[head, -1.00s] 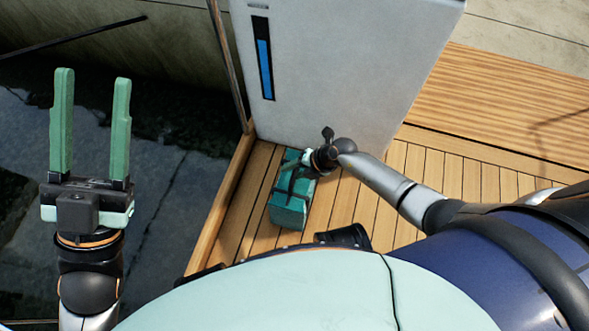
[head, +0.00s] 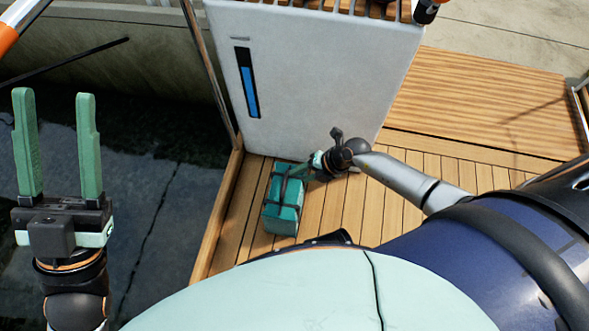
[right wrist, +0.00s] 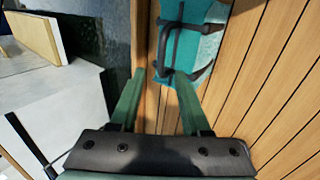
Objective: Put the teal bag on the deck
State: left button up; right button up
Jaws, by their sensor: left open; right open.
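The teal bag (head: 283,208), with dark straps, sits on the wooden deck (head: 333,205) beside the white cabinet. In the right wrist view the bag (right wrist: 208,48) is at the top centre, its dark handle toward me. My right gripper (right wrist: 160,76) is open, its green fingertips close to the bag's near end and the handle. I cannot tell whether they touch it or whether a strap lies between them. In the head view my right gripper (head: 309,170) is mostly hidden by its wrist. My left gripper (head: 55,95) is open and empty, pointing up at the left.
The white cabinet (head: 310,90) with a blue stripe stands directly behind the bag. A raised wooden edge (head: 222,205) borders the deck on the left, with a dark drop beyond it. Bare planks lie to the right of the bag.

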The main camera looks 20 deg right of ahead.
jog(key=s+a+r+m+t+y, duration=0.1)
jog(key=a+r+m+t+y, duration=0.15)
jog(key=a+r+y, duration=0.7)
jog(key=s+a+r+m+t, duration=0.1)
jog(key=a+r+t, duration=0.25)
jog(key=r, duration=1.35)
jog(key=s+d+r+m+t, duration=0.2)
jog(key=r+m+t, duration=0.2)
jog(key=r, duration=0.5)
jog(key=s+d+r+m+t, duration=0.2)
jog(key=d+r+m+t, duration=0.1)
jog(key=r, duration=0.7)
jog(key=s+d+r+m+t, duration=0.3)
jog(key=r+m+t, duration=0.2)
jog(key=r, duration=0.5)
jog(key=shift+m, duration=0.85)
jog(key=shift+w+a+r+p, duration=0.1)
jog(key=shift+p, duration=0.3)
